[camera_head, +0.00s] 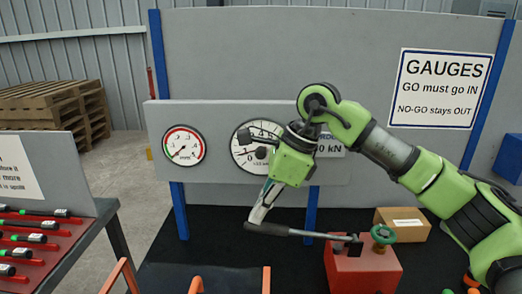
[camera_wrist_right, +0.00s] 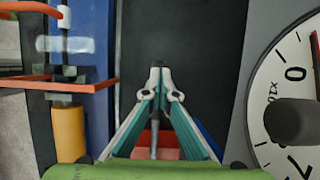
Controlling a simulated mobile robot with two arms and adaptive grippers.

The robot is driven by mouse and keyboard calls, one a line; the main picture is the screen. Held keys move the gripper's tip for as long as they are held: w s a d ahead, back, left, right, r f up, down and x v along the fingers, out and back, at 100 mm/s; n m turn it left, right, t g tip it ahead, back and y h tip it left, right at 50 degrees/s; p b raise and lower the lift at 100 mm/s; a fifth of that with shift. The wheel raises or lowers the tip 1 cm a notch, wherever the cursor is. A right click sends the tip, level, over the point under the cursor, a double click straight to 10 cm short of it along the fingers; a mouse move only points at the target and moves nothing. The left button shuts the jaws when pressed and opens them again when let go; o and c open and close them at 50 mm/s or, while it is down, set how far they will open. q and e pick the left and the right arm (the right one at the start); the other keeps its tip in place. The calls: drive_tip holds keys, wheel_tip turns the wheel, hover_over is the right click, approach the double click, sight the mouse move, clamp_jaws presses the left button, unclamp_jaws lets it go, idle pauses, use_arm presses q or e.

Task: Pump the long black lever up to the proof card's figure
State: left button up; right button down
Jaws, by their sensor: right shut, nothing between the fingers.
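The long black lever (camera_head: 300,232) runs nearly level, its thick grip end at the left, from a red pump block (camera_head: 364,270) with a green handwheel (camera_head: 383,235). My right gripper (camera_head: 258,218) points down with its fingers together at the grip end; I cannot tell whether they touch it. In the right wrist view the shut fingers (camera_wrist_right: 157,76) have a grey rod and red patch behind them. A white dial (camera_head: 243,158) is partly hidden behind my gripper; its edge fills the right of the wrist view (camera_wrist_right: 268,80). A card ending in "0 kN" (camera_head: 332,146) is mostly hidden by my arm. My left gripper is out of view.
A red-and-green-rimmed mm gauge (camera_head: 184,146) sits on the grey panel (camera_head: 220,115). A cardboard box (camera_head: 410,222) stands behind the pump. Orange bars (camera_head: 118,276) rise at the front edge. A red tray (camera_head: 50,254) of several plug gauges lies left.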

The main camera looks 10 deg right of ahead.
drive_tip(key=shift+a+f, duration=0.1)
drive_tip(key=shift+f, duration=0.5)
drive_tip(key=shift+f+b, duration=0.65)
drive_tip(key=shift+b, duration=0.05)
